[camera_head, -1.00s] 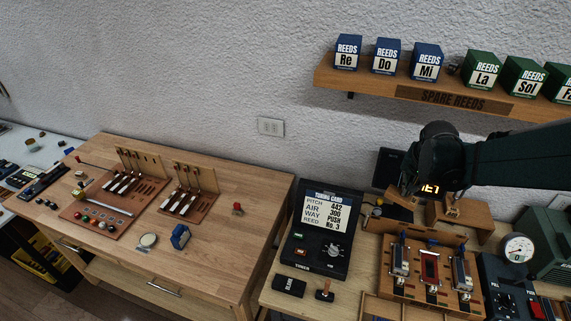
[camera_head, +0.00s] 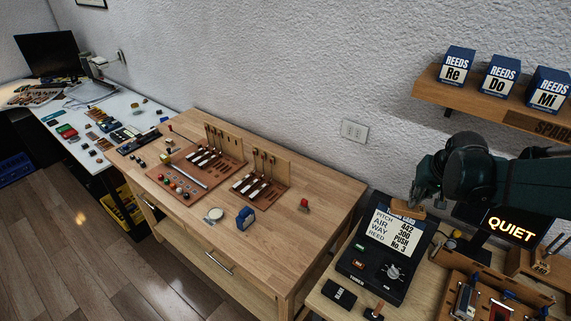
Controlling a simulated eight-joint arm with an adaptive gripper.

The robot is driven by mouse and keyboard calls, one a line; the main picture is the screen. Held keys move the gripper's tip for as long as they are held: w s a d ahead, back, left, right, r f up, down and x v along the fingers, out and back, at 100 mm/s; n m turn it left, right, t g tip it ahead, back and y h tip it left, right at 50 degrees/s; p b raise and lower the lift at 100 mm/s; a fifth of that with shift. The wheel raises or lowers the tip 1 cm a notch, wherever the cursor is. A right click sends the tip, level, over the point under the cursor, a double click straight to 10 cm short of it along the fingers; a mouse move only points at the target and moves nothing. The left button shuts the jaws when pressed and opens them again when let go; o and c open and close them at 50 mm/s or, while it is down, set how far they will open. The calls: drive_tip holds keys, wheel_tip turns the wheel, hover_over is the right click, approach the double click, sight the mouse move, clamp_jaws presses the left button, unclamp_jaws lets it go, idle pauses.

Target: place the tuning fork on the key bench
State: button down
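My gripper (camera_head: 426,196) is at the right, above the back edge of the tuner. A small wooden block (camera_head: 409,209) hangs at its fingertips. It looks like the base of the tuning fork; the fork's prongs are hidden by the fingers. My gripper appears shut on it. The wooden key bench (camera_head: 320,205) stands in the middle, left of my gripper. It carries reed-brown boards with black and white key pieces (camera_head: 208,155). Its right part is largely bare.
A blue block (camera_head: 245,217), a round dish (camera_head: 214,214) and a red-topped piece (camera_head: 304,204) sit on the bench. A display (camera_head: 511,225) reads QUIET. A wall shelf (camera_head: 480,103) holds reed boxes.

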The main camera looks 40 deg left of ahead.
drive_tip(key=s+a+n+g+y+b, duration=0.1)
drive_tip(key=s+a+n, duration=0.5)
drive_tip(key=a, duration=0.6)
drive_tip(key=s+a+r+n+g+b, duration=0.1)
drive_tip(key=s+a+n+g, duration=0.15)
drive_tip(key=s+a, duration=0.75)
drive_tip(key=s+a+n+g+y, duration=0.1)
drive_tip(key=s+a+n, duration=0.4)
drive_tip(key=a, duration=0.9)
wheel_tip(320, 180, down, 10)
drive_tip(key=shift+a+f, duration=0.15)
drive_tip(key=shift+a, duration=0.15)
wheel_tip(320, 180, down, 6)
drive_tip(key=shift+f+b, duration=0.15)
drive_tip(key=shift+b, duration=0.2)
drive_tip(key=shift+f, duration=1.85)
drive_tip(key=shift+f+b, duration=0.2)
drive_tip(key=shift+b, duration=0.1)
